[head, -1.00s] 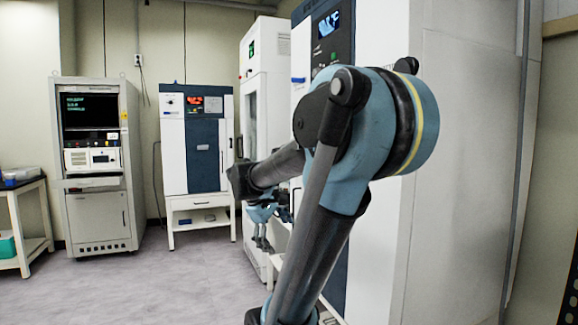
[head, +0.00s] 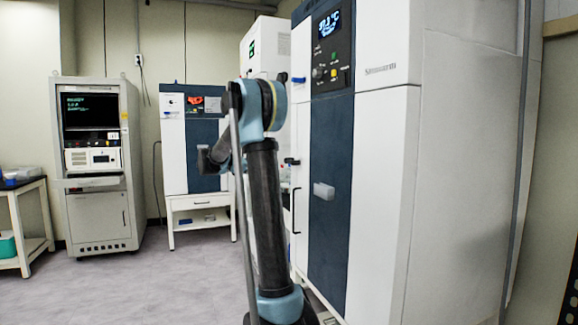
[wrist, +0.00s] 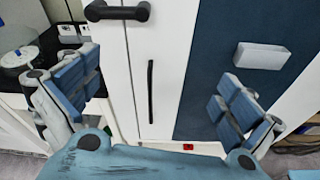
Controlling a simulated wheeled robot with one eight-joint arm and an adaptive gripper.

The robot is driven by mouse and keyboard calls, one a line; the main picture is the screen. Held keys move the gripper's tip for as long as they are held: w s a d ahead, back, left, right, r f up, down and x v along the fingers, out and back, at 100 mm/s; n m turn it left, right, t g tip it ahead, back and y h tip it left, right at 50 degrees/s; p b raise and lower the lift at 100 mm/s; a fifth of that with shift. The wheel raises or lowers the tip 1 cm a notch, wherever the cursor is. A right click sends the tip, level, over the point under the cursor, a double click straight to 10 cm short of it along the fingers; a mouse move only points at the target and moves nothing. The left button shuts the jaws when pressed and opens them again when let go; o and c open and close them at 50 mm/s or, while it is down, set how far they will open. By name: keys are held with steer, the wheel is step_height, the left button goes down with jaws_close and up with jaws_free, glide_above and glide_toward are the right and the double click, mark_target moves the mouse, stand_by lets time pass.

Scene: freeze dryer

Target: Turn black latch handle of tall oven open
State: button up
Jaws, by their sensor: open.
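The tall oven (head: 385,190) stands on the right in the head view, white with a dark blue front panel. Its black latch handle (head: 291,161) shows at the left edge of its front. In the wrist view the latch handle (wrist: 118,12) lies roughly horizontal at the top, left of centre, beyond the fingers. My gripper (wrist: 155,98) is open and empty, its blue-padded fingers spread wide in front of the oven's white door strip. It does not touch the latch. In the head view my gripper is hidden behind my arm.
A slim vertical black bar handle (wrist: 150,92) sits below the latch, and a pale grey block (wrist: 262,56) sits on the blue panel. A grey pot (wrist: 18,60) stands at the wrist view's left. A smaller oven (head: 190,140) and instrument rack (head: 97,165) stand behind; floor at left is clear.

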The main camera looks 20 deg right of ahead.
mark_target(288, 162)
steer(key=w+a+r+n+h, duration=0.2)
steer(key=w+h, duration=0.1)
steer(key=w, duration=0.5)
steer(key=d, duration=1.7)
steer(key=shift+f, duration=0.2)
steer(key=shift+a, duration=0.1)
steer(key=c, duration=1.3)
